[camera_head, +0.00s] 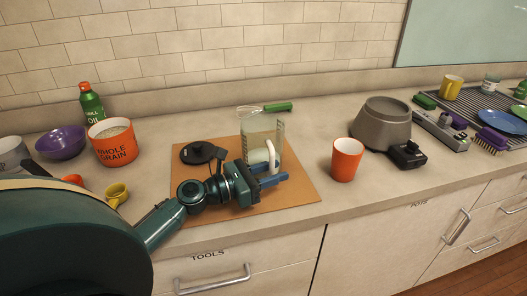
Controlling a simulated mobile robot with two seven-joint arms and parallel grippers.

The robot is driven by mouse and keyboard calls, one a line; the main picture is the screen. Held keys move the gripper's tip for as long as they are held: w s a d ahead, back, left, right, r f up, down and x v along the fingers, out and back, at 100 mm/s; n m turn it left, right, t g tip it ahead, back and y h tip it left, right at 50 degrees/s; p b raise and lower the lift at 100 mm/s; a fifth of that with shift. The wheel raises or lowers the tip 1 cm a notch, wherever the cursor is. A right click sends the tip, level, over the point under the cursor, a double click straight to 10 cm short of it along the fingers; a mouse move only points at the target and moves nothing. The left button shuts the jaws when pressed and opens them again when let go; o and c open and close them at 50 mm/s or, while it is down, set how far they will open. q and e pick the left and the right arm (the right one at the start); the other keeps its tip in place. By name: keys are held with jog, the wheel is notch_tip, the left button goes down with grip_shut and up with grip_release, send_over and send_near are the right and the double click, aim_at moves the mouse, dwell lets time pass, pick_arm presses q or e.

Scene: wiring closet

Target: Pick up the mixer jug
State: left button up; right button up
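The mixer jug (262,130) is clear, with a pale handle (271,153) facing me. It stands upright on the orange-brown board in the camera_head view. My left gripper (268,174) reaches in from the left, low in front of the jug. Its blue fingers are at the lower end of the handle, one on the far side and one on the near side. I cannot tell whether they press on the handle. The lower part of the jug is partly hidden by the gripper. My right gripper is not in view.
The board (300,190) also bears a black lid (203,152). A green-handled whisk (275,107) shows at the jug's top. An orange cup (346,159) and grey mixer base (381,123) stand right.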

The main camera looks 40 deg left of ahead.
pick_arm(q)
jog(key=shift+c, duration=0.3)
grip_shut()
jog(key=shift+r, duration=0.1)
